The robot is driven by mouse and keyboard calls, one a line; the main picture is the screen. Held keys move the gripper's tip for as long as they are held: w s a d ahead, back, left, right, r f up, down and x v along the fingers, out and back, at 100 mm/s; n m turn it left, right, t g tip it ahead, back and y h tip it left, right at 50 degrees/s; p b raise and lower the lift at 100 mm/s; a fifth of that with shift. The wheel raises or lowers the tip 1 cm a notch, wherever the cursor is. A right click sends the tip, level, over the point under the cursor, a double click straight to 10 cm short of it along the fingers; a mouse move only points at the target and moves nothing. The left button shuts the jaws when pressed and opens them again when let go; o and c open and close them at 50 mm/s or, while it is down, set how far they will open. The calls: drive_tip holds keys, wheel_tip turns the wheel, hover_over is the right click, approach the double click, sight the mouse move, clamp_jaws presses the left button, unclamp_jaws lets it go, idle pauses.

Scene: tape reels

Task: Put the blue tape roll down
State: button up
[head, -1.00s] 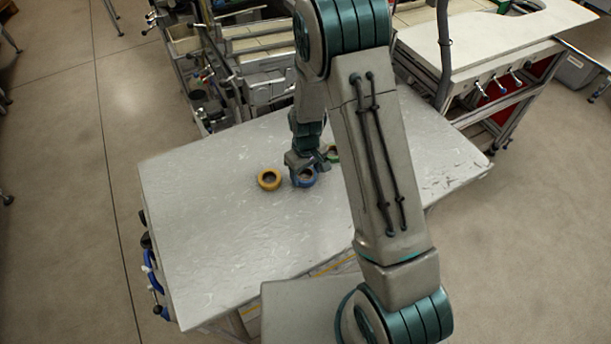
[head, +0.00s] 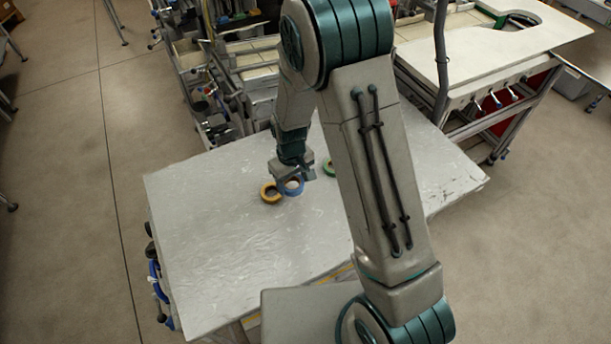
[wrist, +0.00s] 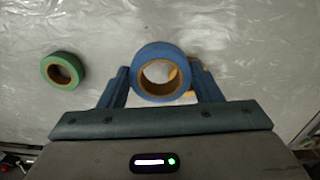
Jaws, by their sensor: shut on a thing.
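The blue tape roll (head: 292,188) is at my gripper, with its hole facing the wrist camera. In the wrist view the blue roll (wrist: 164,51) sits between the two fingers of my gripper (wrist: 163,78), which is shut on it. In the head view my gripper (head: 296,178) is over the middle of the grey table (head: 230,260). Whether the roll touches the table top is hard to tell.
A yellow tape roll (head: 269,193) is just left of the blue roll in the head view and mostly hidden behind it in the wrist view. A green tape roll (head: 328,168) lies to the right. The table's left and front areas are clear.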

drive_tip(key=s+a+r+p, duration=0.1)
drive_tip(key=s+a+r, duration=0.3)
drive_tip(key=a, duration=0.2)
drive_tip(key=w+d+f+m+b, duration=0.1)
drive_tip(key=d, duration=0.1)
drive_tip(key=w+d+f+m+b, duration=0.1)
drive_tip(key=w+d, duration=0.1)
drive_tip(key=d, duration=0.1)
drive_tip(key=w+d+f+b, duration=0.1)
drive_tip(key=d, duration=0.2)
drive_tip(key=shift+w+f+m, duration=0.2)
drive_tip(key=shift+w+m, duration=0.1)
drive_tip(key=shift+m, duration=0.1)
drive_tip(key=w+d+f+m+b, duration=0.1)
drive_tip(key=d, duration=0.2)
drive_tip(key=d+f+m+b, duration=0.1)
drive_tip(key=d, duration=0.3)
drive_tip(key=w+d+f+m+b, duration=0.1)
drive_tip(key=d, duration=0.2)
drive_tip(key=shift+w+d+f, duration=0.1)
drive_tip(key=shift+w+d, duration=0.25)
drive_tip(key=shift+d, duration=0.05)
drive_tip(key=shift+d+f, duration=0.1)
drive_tip(key=shift+d, duration=0.35)
drive_tip(key=shift+a, duration=0.1)
